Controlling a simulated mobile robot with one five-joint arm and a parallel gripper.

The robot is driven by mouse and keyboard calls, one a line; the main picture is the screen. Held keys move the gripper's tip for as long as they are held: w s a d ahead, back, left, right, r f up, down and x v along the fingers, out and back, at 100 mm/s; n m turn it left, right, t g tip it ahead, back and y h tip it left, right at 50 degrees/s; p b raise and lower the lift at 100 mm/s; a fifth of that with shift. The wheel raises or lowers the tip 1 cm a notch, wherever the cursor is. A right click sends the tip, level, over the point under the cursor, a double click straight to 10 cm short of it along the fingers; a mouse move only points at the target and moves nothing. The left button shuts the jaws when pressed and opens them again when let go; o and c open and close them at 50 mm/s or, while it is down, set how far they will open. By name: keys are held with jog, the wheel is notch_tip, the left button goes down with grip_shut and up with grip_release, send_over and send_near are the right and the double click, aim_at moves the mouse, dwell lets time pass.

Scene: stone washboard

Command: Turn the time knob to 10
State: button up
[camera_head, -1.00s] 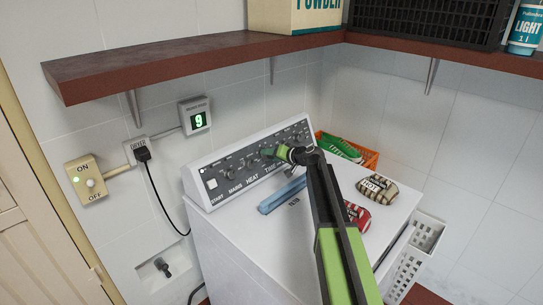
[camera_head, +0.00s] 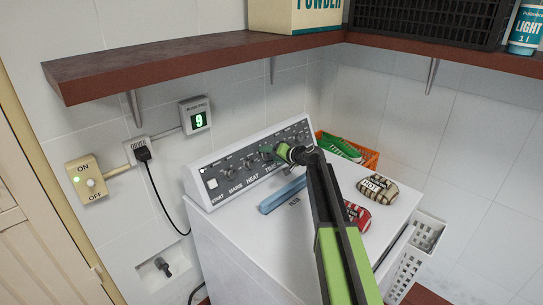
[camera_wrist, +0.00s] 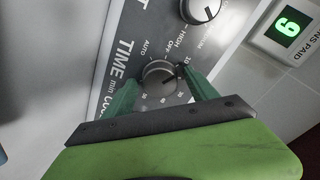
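My gripper (camera_wrist: 160,80) has one green finger on each side of the knob, with a narrow gap visible at the right finger. Contact at the left finger cannot be told. In the head view my gripper (camera_head: 268,153) reaches the panel (camera_head: 222,178) and hides the time knob.
A lit display (camera_head: 199,120) reads 9. A blue bar-like object (camera_head: 281,195), a red bag (camera_head: 357,215) and a striped bag (camera_head: 378,189) lie on the dryer top (camera_head: 240,228). A brown shelf (camera_head: 200,65) hangs above. Another knob (camera_wrist: 199,8) is close by.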

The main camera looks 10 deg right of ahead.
jog(key=p+v, duration=0.6)
jog(key=v, duration=1.1)
jog(key=shift+d+p, duration=0.2)
jog(key=shift+p, duration=0.2)
jog(key=shift+s, duration=0.15)
